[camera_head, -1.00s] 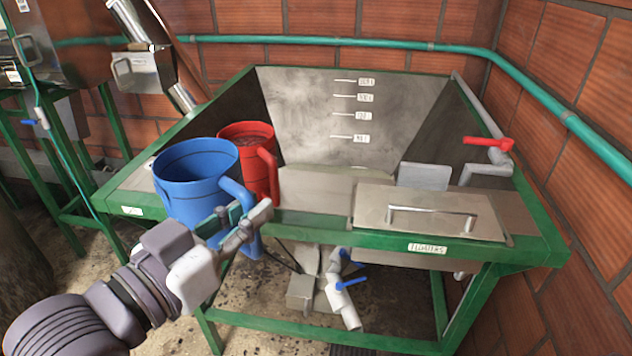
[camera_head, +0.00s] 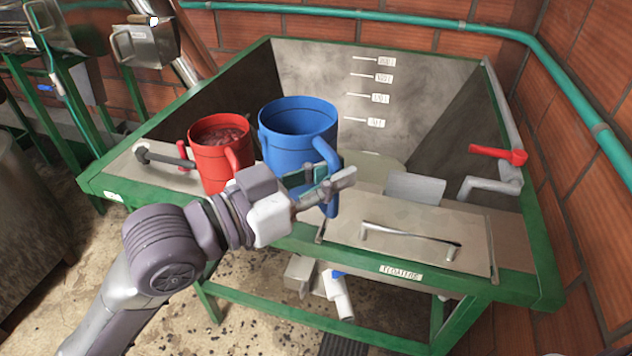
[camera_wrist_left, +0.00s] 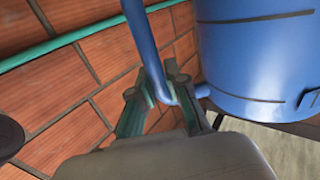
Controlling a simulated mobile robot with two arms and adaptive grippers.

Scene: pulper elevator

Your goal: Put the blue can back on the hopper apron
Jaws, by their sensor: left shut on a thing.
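The blue can (camera_head: 296,135) is upright, with its open top up, over the front part of the hopper (camera_head: 330,85). My left gripper (camera_head: 332,183) is shut on its handle, which faces the front right. In the left wrist view the fingers (camera_wrist_left: 160,92) close around the lower part of the handle, and the can's wall (camera_wrist_left: 255,60) fills the upper right. The hopper apron (camera_head: 128,178) is the flat metal ledge along the front left. I cannot tell whether the can's base touches it, as the gripper hides that part. My right gripper is out of view.
A red can (camera_head: 215,158) with dark red contents stands on the apron, close left of the blue can. A dark lever (camera_head: 165,158) lies left of it. A red-handled valve (camera_head: 498,154) sits at the far right.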

